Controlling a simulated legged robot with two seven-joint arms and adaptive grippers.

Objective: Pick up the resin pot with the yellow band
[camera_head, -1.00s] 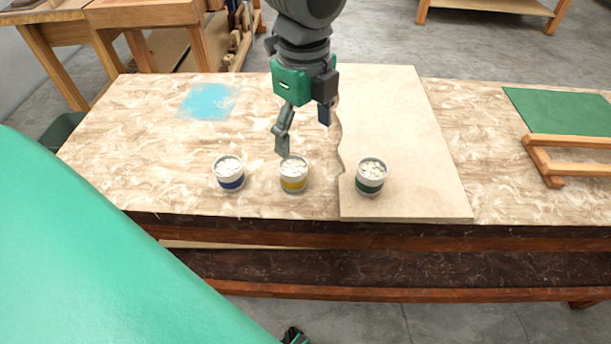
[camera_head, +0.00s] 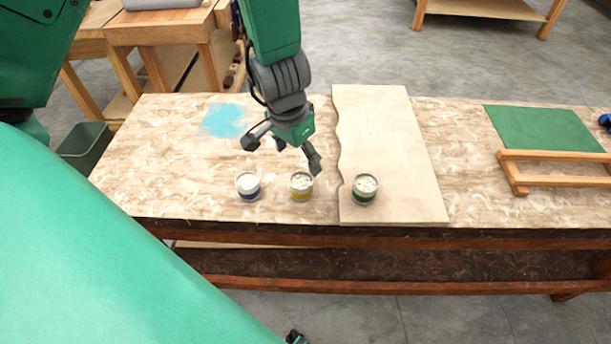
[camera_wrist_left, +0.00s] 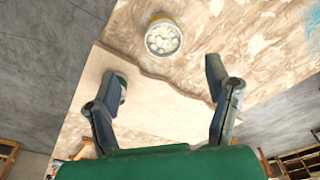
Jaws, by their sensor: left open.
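The resin pot with the yellow band (camera_head: 301,188) stands upright on the marbled bench top, the middle one of three pots with pale contents. The blue-banded pot (camera_head: 248,187) is to its left. The green-banded pot (camera_head: 364,190) is to its right, on the pale board. My left gripper (camera_head: 282,155) is open and empty, behind and above the yellow-banded pot, with one finger close behind its rim in the picture. In the left wrist view the yellow-banded pot (camera_wrist_left: 162,37) lies beyond the open fingertips; the left finger partly hides the green-banded pot.
The pale wavy-edged board (camera_head: 385,130) lies on the bench. A green sheet (camera_head: 545,128) and a wooden frame (camera_head: 550,157) are at the right. A light blue patch (camera_head: 223,119) marks the bench at the left. The bench top in front of the pots is narrow.

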